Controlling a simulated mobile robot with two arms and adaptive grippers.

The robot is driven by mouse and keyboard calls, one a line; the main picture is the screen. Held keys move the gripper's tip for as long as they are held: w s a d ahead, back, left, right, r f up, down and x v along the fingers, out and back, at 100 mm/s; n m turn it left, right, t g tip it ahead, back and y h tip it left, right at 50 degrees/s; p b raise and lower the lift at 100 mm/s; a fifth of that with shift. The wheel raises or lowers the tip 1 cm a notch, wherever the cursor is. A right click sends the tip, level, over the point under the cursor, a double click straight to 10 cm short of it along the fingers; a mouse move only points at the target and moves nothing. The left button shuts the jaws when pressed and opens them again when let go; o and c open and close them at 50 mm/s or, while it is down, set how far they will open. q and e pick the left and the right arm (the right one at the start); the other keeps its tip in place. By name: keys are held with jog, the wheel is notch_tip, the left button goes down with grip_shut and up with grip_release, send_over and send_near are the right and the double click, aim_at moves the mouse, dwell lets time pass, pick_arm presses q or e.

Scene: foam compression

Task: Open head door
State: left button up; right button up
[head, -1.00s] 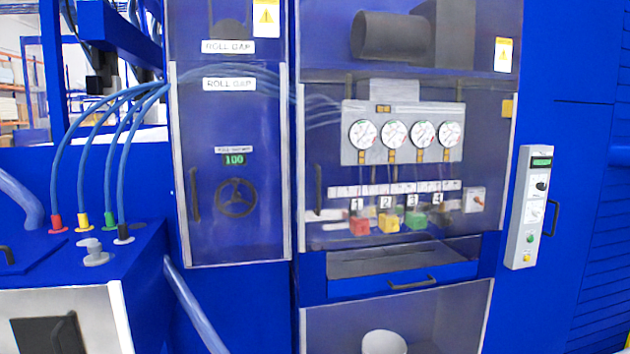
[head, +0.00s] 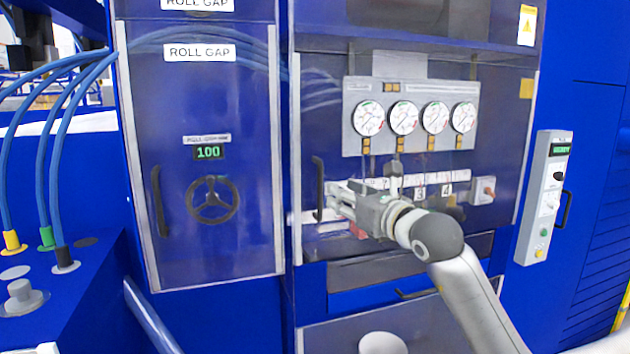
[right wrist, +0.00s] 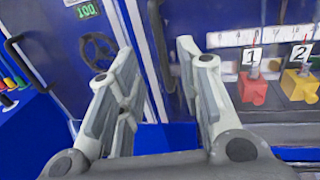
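The head door (head: 480,75) is the clear panel in front of the dials, and it looks shut. Its black vertical handle (head: 318,190) is at its left edge. My right gripper (head: 335,196) reaches in from the lower right, fingers pointing at the handle from its right side in the head view. In the right wrist view the gripper (right wrist: 152,66) is open, and the dark handle (right wrist: 160,45) stands in the gap between the fingers. I cannot tell if either finger touches it. My left gripper is not in view.
The roll gap door (head: 200,110) with its handwheel (head: 212,200) is to the left. Round gauges (head: 403,118) sit behind the clear panel. A grey control box (head: 545,195) is to the right. A drawer handle (head: 415,293) sits below.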

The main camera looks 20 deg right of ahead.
aim_at(322, 184)
jog(key=p+x, duration=0.1)
jog(key=x, duration=0.1)
jog(key=p+x, duration=0.1)
jog(key=x, duration=0.1)
jog(key=shift+w+a+r, duration=0.15)
jog(key=shift+w+r, duration=0.1)
jog(key=shift+w, duration=0.05)
jog(key=p+x, duration=0.1)
jog(key=x, duration=0.3)
jog(key=shift+f, duration=0.1)
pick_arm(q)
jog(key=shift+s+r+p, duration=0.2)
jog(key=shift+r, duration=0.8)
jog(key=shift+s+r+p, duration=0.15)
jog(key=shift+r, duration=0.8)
pick_arm(e)
jog(key=shift+x, duration=0.85)
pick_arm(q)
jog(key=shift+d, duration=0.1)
pick_arm(e)
jog(key=shift+f, duration=0.1)
jog(key=shift+c, duration=0.3)
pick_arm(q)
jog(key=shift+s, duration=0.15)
pick_arm(e)
grip_shut()
